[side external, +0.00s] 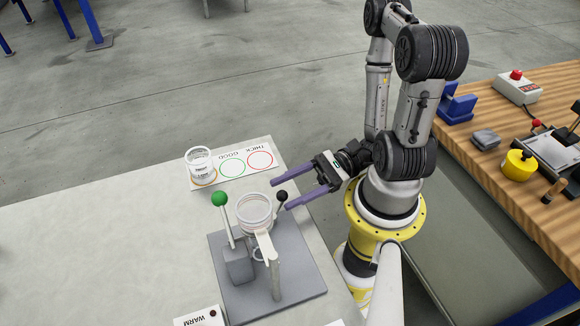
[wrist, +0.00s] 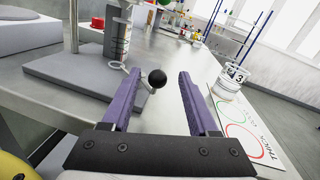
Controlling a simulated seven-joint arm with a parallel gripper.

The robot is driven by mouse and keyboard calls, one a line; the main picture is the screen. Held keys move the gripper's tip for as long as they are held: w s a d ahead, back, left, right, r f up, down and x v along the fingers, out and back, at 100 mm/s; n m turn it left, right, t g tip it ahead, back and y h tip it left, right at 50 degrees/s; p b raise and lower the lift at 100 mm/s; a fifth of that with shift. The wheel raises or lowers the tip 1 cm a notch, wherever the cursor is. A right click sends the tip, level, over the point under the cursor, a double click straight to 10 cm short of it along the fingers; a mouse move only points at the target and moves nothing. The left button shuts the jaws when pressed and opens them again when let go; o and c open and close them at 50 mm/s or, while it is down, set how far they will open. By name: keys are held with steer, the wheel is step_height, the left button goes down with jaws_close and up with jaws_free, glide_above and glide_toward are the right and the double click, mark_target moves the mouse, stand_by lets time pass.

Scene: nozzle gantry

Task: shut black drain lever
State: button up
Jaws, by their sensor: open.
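The black drain lever (side external: 281,196) has a round black knob on a thin rod, beside the clear cup-like vessel (side external: 254,213) on the grey stand base (side external: 300,285). In the wrist view, the black knob (wrist: 157,78) shows between my two purple fingers, near their tips. My gripper (side external: 282,193) is open, with its fingertips on either side of the knob in the side view. I cannot tell whether either finger touches it. In the wrist view, my gripper (wrist: 159,75) holds nothing.
A green-knobbed lever (side external: 219,199) stands on a grey block left of the vessel. A clear cup (side external: 199,162) stands on a white card (side external: 205,183) with coloured rings. A wooden bench (side external: 500,170) with tools is at the right. The pale table is clear at the left.

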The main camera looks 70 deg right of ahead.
step_height(320, 180, up, 7)
steer(key=shift+f, duration=0.15)
steer(key=shift+a, duration=0.1)
steer(key=n+g+y, duration=0.3)
steer(key=n+g, duration=0.2)
steer(key=g, duration=0.2)
glide_toward(279, 200)
steer(key=x, duration=1.1)
steer(key=shift+w+a, duration=0.15)
steer(key=shift+a, duration=0.2)
jaws_close()
